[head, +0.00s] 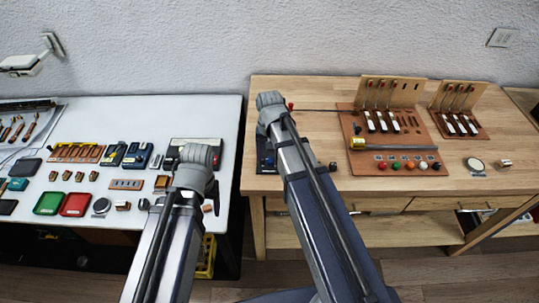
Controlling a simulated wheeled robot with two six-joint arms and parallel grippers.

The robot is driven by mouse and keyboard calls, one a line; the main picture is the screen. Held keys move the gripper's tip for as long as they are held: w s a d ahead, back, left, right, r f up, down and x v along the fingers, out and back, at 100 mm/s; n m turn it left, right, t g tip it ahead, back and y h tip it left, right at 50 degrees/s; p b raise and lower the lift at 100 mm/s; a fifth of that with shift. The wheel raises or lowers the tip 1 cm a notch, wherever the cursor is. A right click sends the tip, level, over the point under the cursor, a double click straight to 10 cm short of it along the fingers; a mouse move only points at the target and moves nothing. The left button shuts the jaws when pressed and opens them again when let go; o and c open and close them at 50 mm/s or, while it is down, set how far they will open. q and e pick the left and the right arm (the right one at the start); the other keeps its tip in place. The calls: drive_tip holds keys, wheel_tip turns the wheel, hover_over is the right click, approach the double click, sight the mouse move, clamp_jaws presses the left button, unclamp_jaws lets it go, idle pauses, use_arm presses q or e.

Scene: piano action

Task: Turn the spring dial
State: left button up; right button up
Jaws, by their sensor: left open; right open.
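The other round item (101,205) lies on the white table, beside the red box. Their markings are too small to read. My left arm reaches up over the right part of the white table, and my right arm over the left end of the bench. Both end in grey rounded joints. The grippers do not show clearly past the arms, and neither arm is near the bench dial.
The wooden bench (320,182) holds a board (362,158) with upright hammers, a rod and coloured knobs. A smaller hammer board (459,124) and a small brass-coloured block (503,164) are at right. The white table (90,112) is crowded with boxes and tools. A gap separates the tables.

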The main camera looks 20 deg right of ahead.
sight(269, 159)
wheel_tip(269, 159, up, 7)
drive_tip(key=p, duration=0.6)
drive_tip(key=shift+r+p, duration=0.1)
drive_tip(key=shift+p, duration=0.2)
idle(0.4)
wheel_tip(269, 159, down, 8)
drive_tip(key=b, duration=0.8)
drive_tip(key=shift+c, duration=0.3)
clamp_jaws()
